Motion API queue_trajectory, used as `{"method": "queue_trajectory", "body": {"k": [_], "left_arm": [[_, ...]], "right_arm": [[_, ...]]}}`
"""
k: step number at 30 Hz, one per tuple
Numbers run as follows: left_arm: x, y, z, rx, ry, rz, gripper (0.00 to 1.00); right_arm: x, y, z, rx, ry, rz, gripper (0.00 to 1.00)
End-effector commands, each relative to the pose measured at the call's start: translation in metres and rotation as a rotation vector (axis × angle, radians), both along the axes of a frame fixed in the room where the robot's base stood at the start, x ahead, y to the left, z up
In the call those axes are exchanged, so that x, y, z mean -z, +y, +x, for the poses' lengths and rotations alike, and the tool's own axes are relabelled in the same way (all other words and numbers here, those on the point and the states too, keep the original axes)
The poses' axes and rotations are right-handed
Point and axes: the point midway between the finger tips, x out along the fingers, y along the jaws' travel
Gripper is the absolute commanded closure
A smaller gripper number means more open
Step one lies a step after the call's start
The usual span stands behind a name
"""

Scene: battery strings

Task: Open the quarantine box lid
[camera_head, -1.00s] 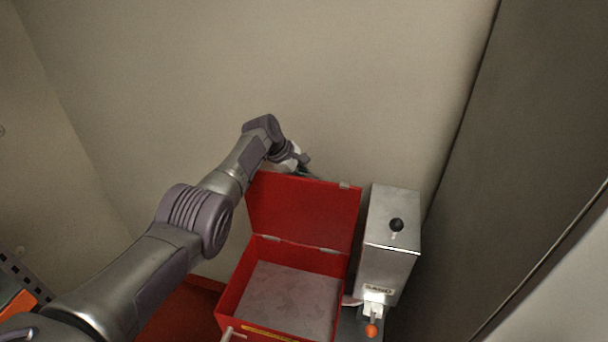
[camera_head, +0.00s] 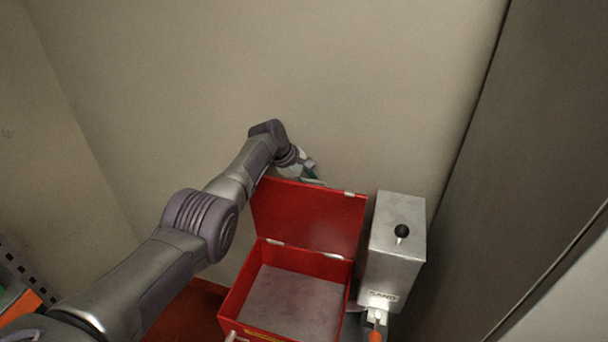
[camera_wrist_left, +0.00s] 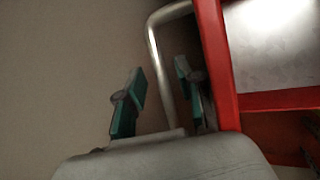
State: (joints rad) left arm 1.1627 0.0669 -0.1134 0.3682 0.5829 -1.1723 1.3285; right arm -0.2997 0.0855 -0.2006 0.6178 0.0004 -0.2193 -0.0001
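The red quarantine box (camera_head: 240,295) is open, with a grey surface inside. Its red lid (camera_head: 308,215) stands up from the hinges at the back edge. My left gripper (camera_head: 311,174) is at the far side of the lid's top edge, partly hidden by it. In the left wrist view, its two teal-padded fingers (camera_wrist_left: 160,100) are apart. A bent metal handle (camera_wrist_left: 154,45) on the red lid (camera_wrist_left: 218,60) runs down between the fingers, with gaps visible beside it. My right gripper is in neither view.
A metal dispenser (camera_head: 397,238) marked SAND, with a black knob and an orange-tipped part, stands close to the box's right. A beige wall (camera_head: 300,70) is behind the lid. A dark panel (camera_head: 510,170) rises on the right. An orange item (camera_head: 22,305) shows at lower left.

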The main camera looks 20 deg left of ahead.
Motion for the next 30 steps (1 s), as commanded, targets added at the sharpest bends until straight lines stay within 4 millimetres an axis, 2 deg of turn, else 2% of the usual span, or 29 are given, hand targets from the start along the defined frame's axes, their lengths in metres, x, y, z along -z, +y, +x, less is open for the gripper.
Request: {"method": "queue_trajectory", "body": {"k": [9, 21, 25, 30], "left_arm": [[-0.02, 0.011, -0.009, -0.001, -0.003, 0.002, 0.63], [-0.087, 0.041, -0.036, -0.001, -0.004, 0.001, 0.63], [-0.097, 0.046, -0.041, -0.002, -0.002, 0.0, 0.63], [-0.101, 0.048, -0.043, -0.002, -0.001, 0.0, 0.63]], "right_arm": [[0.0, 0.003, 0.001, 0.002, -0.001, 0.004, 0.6], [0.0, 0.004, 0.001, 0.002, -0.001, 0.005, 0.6], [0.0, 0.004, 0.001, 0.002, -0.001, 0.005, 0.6], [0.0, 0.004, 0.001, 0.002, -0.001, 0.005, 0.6]]}}
